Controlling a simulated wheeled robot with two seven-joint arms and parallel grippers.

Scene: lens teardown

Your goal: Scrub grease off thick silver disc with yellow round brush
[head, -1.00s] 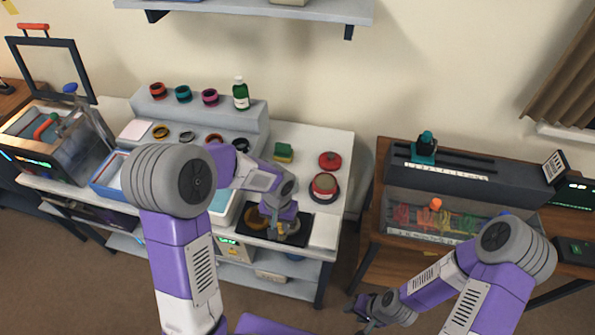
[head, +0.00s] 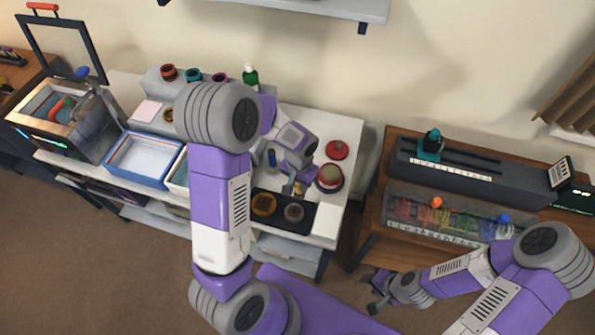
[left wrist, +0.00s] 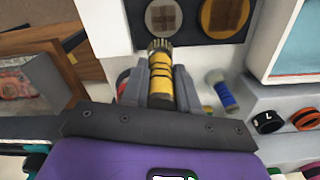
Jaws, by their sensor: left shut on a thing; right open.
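My left gripper (left wrist: 160,88) is shut on the yellow round brush (left wrist: 159,72), which has dark bands and a bristled end. In the head view this gripper (head: 299,185) is just behind the black mat (head: 279,220). The silver disc (head: 294,212) lies on the mat's right side. In the left wrist view the silver disc (left wrist: 163,17) has a brown grease patch, and the bristled end appears just below its edge; I cannot tell if they touch. A gold disc (left wrist: 224,14) with a brown patch lies beside it. My right gripper (head: 376,290) is open and empty, away from the bench.
A blue brush (left wrist: 223,92) stands near the left gripper. A blue-rimmed tray (head: 145,160) is at the left. A second bench (head: 375,205) with a grey rack stands right across a gap.

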